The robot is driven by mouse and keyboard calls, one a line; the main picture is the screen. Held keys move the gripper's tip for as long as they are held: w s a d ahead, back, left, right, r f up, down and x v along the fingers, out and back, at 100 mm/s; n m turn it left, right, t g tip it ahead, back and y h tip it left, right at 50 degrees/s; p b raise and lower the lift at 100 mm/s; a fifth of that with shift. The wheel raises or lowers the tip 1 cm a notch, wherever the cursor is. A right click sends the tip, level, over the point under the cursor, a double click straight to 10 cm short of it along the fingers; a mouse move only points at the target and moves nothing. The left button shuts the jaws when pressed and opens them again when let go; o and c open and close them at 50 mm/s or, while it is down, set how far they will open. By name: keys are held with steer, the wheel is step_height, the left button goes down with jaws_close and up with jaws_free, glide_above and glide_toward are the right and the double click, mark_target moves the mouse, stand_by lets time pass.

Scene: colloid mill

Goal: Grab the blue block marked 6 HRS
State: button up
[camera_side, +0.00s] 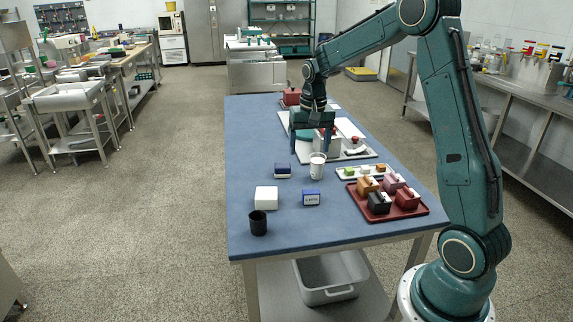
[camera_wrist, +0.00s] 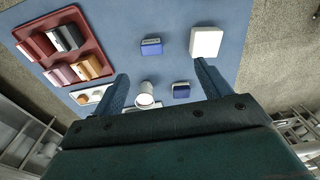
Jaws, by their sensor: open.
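A blue block (camera_side: 311,198) with a pale label on its front stands on the blue table top; the lettering is too small to read surely. It also shows in the wrist view (camera_wrist: 151,47), near the top middle. A second, darker blue block with a pale band (camera_side: 282,171) stands farther back, and in the wrist view it is lower right of the first (camera_wrist: 181,90). My gripper (camera_side: 309,152) is above the table, behind both blocks in the side view. Its fingers are apart and empty, and they also frame the wrist view (camera_wrist: 162,75).
A white cup (camera_side: 317,165) stands close to the blocks. A white block (camera_side: 266,197) and a black cup (camera_side: 258,222) are to the left. A red tray (camera_side: 420,210) with several coloured blocks lies right. A machine (camera_side: 345,140) stands behind.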

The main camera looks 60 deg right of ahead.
steer(key=m, duration=0.2)
glide_above(311, 191)
step_height(311, 191, down, 6)
steer(key=shift+d+r+g, duration=0.1)
steer(key=shift+d+g, duration=0.05)
steer(key=shift+g, duration=0.25)
steer(key=shift+f, duration=4.3)
steer(key=shift+s+a+f, duration=0.1)
steer(key=shift+f, duration=1.2)
steer(key=shift+a+f, duration=0.1)
steer(key=shift+f, duration=1.2)
